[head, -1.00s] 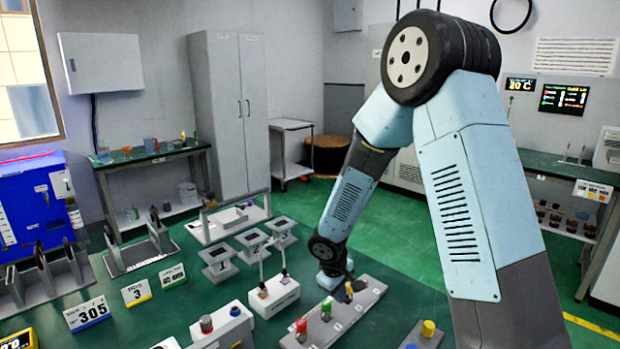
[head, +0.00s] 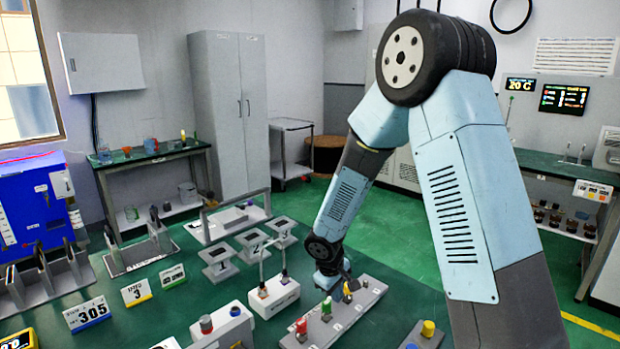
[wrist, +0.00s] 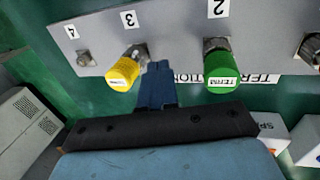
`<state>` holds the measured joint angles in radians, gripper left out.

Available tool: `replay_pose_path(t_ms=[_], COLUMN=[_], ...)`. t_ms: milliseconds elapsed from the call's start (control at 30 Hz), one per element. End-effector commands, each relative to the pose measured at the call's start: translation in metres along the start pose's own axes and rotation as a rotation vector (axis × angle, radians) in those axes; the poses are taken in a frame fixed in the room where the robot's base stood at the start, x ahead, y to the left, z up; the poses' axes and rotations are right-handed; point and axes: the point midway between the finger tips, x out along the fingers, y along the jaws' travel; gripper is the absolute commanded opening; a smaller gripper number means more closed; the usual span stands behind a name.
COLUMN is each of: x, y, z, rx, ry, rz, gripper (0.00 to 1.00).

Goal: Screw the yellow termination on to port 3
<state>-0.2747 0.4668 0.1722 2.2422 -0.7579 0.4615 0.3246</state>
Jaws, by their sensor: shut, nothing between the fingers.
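The yellow termination (wrist: 123,73) sits at port 3 of the grey panel (wrist: 180,32) in the wrist view, its body slightly tilted in that picture. How far it is screwed on cannot be told. My gripper (wrist: 160,68) is shut and empty. Its blue fingers are between the yellow termination and the green termination (wrist: 220,70) at port 2, close beside the yellow one. In the head view the yellow termination (head: 347,292) stands on the grey strip (head: 350,316), just below my gripper, which is partly hidden by the wrist.
Port 4 (wrist: 84,58) is a bare connector. A red termination (head: 301,326) stands at the near end of the strip. A separate yellow-topped piece (head: 428,328) is to the right. A white box with leads (head: 274,296) stands to the left.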

Motion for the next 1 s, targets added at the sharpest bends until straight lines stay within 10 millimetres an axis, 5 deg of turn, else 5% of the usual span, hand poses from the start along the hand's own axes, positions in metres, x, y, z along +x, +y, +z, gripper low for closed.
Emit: replay_pose_path(t_ms=[600, 1000], x=[-0.053, -0.058], y=[0.014, 0.015], z=[0.000, 0.000], rx=[0.001, 0.001], ry=[0.002, 0.000], rz=[0.000, 0.000], gripper=[0.00, 0.00])
